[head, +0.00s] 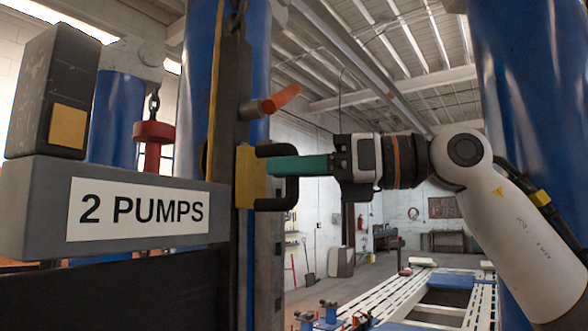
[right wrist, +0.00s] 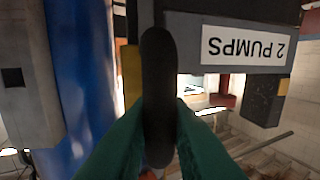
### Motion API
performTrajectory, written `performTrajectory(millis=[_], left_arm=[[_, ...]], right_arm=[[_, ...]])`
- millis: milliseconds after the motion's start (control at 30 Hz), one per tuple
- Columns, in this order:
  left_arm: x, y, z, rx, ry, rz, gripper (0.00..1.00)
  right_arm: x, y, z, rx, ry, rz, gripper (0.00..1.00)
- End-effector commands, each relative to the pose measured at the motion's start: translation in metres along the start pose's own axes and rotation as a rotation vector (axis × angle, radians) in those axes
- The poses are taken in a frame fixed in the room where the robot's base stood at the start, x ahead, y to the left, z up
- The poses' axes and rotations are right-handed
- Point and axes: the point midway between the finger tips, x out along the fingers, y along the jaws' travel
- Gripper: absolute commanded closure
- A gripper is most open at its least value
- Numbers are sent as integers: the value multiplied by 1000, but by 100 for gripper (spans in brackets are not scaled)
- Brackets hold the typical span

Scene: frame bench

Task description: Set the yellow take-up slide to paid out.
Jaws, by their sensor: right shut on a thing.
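The yellow take-up slide (head: 244,178) is a yellow block with a black loop handle (head: 291,192), set against a dark upright rail (head: 232,80) in the head view. My right gripper (head: 272,166) comes in from the right, its green fingers shut on the handle. In the right wrist view the black handle (right wrist: 158,60) stands between the green fingers, and a strip of the yellow slide (right wrist: 131,75) shows behind it. The fingers hide part of the handle. My left gripper is in neither view.
A grey beam with a "2 PUMPS" sign (head: 137,209) stands left of the rail. An orange-red lever (head: 281,98) sticks out above the slide. A red fitting (head: 153,132) hangs under a chain. Blue columns (head: 520,110) stand around, and a white slatted platform (head: 400,300) lies beyond.

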Motion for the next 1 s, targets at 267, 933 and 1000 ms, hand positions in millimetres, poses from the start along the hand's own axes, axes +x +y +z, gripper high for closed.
performTrajectory(millis=[267,933,1000], left_arm=[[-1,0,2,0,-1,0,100],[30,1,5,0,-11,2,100],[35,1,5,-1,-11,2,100]], right_arm=[[-4,0,-9,-4,21,6,65],[-66,1,-1,-3,18,8,65],[-80,0,-1,-5,18,7,65]])
